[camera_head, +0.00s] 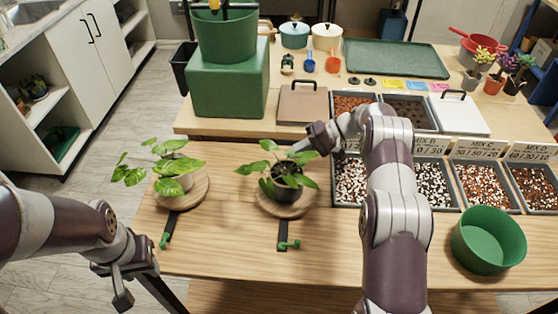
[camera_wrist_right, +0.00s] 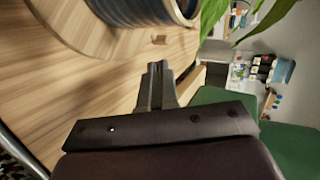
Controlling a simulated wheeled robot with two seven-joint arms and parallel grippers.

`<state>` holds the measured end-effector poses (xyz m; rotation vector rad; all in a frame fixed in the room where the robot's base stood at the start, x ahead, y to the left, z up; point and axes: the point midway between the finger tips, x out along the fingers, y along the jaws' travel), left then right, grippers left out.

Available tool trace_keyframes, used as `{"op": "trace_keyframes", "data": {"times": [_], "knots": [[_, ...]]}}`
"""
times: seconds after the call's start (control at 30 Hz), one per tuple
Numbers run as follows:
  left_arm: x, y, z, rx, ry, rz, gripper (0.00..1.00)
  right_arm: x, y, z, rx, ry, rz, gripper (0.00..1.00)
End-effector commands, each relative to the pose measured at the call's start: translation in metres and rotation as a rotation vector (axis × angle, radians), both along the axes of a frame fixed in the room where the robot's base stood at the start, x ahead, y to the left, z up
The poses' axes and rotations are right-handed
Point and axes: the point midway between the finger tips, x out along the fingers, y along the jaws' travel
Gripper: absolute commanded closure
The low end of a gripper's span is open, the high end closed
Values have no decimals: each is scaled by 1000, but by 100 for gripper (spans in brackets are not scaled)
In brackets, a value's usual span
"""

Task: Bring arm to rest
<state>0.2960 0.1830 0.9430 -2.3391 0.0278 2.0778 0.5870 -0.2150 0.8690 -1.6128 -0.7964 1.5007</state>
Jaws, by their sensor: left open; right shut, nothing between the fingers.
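My right arm (camera_head: 390,190) reaches forward over the table. My right gripper (camera_head: 298,148) is beside the dark pot of the middle plant (camera_head: 290,182), near its leaves. In the right wrist view its fingers (camera_wrist_right: 155,72) are together and empty. The dark pot (camera_wrist_right: 145,10) and its wooden disc (camera_wrist_right: 85,28) lie just beyond them; I cannot tell whether the fingers touch a leaf. My left gripper (camera_head: 138,285) is open and empty, low at the table's front left edge.
A second plant (camera_head: 175,170) stands on a wooden disc at the left. Bins of potting mix (camera_head: 432,185) line the right. A green bowl (camera_head: 488,240) sits front right. A green pot (camera_head: 225,35) stands on a green block (camera_head: 228,90). The table's front middle (camera_head: 230,240) is mostly clear.

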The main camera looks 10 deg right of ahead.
Motion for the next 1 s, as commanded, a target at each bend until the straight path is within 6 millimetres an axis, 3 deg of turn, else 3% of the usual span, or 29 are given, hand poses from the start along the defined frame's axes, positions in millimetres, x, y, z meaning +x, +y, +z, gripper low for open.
{"op": "trace_keyframes", "data": {"times": [0.1, 0.23, 0.43, 0.57, 0.67, 0.73, 0.8, 0.83, 0.87, 0.93, 1.0], "knots": [[0, 0, -5, 0, 0, 0, 57, -3, -26, 13, -1, -1, -3, 100], [0, 0, -6, 0, 0, 0, 57, -5, -43, 24, 0, -1, -2, 100], [0, 0, -6, 0, 0, 0, 57, -6, -50, 29, -1, 0, 0, 100], [0, 0, -4, 0, 0, 0, 57, 3, -42, 40, 6, -61, -15, 100], [0, 0, 2, 0, 0, 0, 57, 33, -20, 78, 7, -278, -86, 100], [0, 0, 9, 0, 0, 0, 57, 63, -2, 122, -43, -512, -202, 100], [0, 0, 16, 0, 0, 0, 57, 82, 7, 164, -188, -717, -358, 100], [0, 0, 19, 0, 0, 0, 57, 83, 7, 175, -275, -767, -417, 100], [0, 0, 22, 0, 0, 0, 57, 79, 4, 183, -373, -794, -468, 100], [0, 0, 28, 0, 0, 0, 57, 48, -4, 187, -622, -771, -529, 100], [0, 0, 33, 0, 0, 0, 57, -9, -9, 174, -849, -651, -496, 100]]}}
